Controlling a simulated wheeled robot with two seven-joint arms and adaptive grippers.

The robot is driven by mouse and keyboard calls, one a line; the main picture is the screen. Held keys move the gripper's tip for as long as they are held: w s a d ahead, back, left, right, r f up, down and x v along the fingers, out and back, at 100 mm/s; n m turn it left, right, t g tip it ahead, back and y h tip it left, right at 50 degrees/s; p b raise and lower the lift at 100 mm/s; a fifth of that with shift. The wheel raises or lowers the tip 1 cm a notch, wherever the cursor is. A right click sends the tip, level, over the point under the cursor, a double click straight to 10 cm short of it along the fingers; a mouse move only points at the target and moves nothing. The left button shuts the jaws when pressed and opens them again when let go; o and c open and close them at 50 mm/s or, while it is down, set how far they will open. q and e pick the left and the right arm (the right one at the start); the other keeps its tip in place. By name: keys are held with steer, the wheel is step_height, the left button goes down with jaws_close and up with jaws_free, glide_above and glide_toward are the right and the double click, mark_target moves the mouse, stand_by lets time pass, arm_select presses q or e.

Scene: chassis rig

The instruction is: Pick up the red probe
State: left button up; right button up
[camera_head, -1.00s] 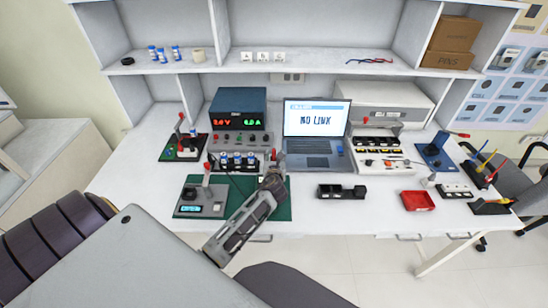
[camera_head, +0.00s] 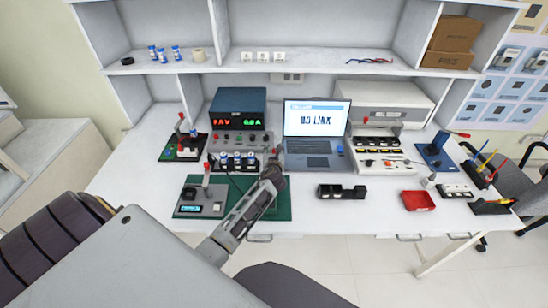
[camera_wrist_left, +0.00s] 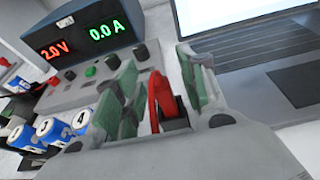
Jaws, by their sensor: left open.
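A red probe (camera_wrist_left: 164,97) with a dark base stands between my left gripper's fingers in the left wrist view. In the head view only a small red bit (camera_head: 276,151) shows at the fingertips, and the gripper hides the rest. My left gripper (camera_wrist_left: 158,86) is open, with green pads on either side of the red part. I cannot tell whether the pads touch it. In the head view the left gripper (camera_head: 274,164) is at the right front corner of the power supply, above the green mat's back edge. My right gripper is not in view.
The power supply (camera_head: 238,107) and blue-white cells (camera_wrist_left: 49,131) stand left of the gripper. The laptop (camera_head: 316,120) is close on its right. A meter (camera_head: 202,202) sits on the green mat (camera_head: 281,208). A black holder (camera_head: 342,191) and red tray (camera_head: 418,201) lie further right.

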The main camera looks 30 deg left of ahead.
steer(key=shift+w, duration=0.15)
arm_select(q)
jaws_close()
steer(key=shift+r, duration=0.1)
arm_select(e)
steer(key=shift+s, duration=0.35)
arm_select(q)
steer(key=shift+r, duration=0.8)
step_height(320, 180, up, 7)
steer(key=shift+f+p, duration=0.1)
steer(key=shift+p, duration=0.8)
steer(key=shift+r, duration=0.75)
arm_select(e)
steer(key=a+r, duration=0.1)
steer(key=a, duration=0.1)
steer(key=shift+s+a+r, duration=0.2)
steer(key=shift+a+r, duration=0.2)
